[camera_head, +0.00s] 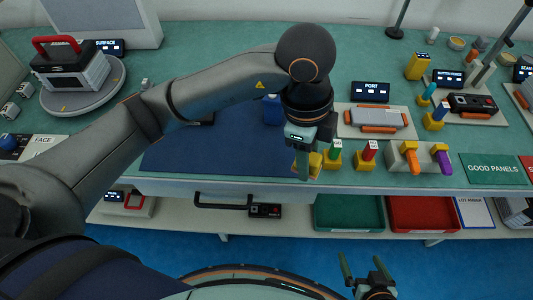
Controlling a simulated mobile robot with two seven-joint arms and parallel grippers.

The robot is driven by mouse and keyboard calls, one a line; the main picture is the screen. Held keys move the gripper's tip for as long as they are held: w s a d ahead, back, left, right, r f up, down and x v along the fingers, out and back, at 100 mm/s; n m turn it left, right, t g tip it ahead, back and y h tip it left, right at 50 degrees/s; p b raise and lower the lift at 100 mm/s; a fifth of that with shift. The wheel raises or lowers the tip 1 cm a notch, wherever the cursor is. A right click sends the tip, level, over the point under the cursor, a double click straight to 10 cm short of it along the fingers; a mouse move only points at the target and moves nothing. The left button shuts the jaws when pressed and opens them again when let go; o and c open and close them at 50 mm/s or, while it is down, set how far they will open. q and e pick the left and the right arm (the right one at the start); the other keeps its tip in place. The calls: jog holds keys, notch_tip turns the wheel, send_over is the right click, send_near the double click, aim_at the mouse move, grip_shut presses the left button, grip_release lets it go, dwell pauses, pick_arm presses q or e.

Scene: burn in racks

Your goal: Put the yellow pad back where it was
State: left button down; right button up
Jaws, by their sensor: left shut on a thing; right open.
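My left gripper (304,172) points down at the front edge of the blue mat and is shut on a small yellow piece (315,166), likely the yellow pad. Its fingers hide part of the piece, and I cannot tell whether it touches the table. Just to the right stand a yellow holder with a green piece (333,156) and a yellow holder with a red piece (367,155). My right gripper (363,266) is open and empty, low in front of the table.
The blue mat (215,155) lies left of the gripper. Behind the holders is a grey unit on a plate (375,119) by the PORT display (370,91). Orange and purple pieces stand right (413,158). Green (349,213) and red (424,213) trays are on the lower shelf.

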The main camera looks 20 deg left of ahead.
pick_arm(q)
jog(key=w+a+f, duration=0.3)
jog(key=w+a, duration=0.1)
jog(key=a, duration=0.2)
send_over(271, 161)
jog(key=f, duration=0.4)
jog(key=shift+s+d+f, duration=0.15)
jog(key=shift+s+f, duration=0.1)
jog(key=shift+f, duration=0.1)
jog(key=shift+w+a+f, duration=0.15)
jog(key=shift+a+f, duration=0.15)
jog(key=shift+f, duration=0.15)
jog(key=shift+w+f, duration=0.1)
jog(key=shift+f, duration=1.5)
jog(key=shift+f, duration=0.15)
jog(key=shift+c, duration=2.3)
grip_release()
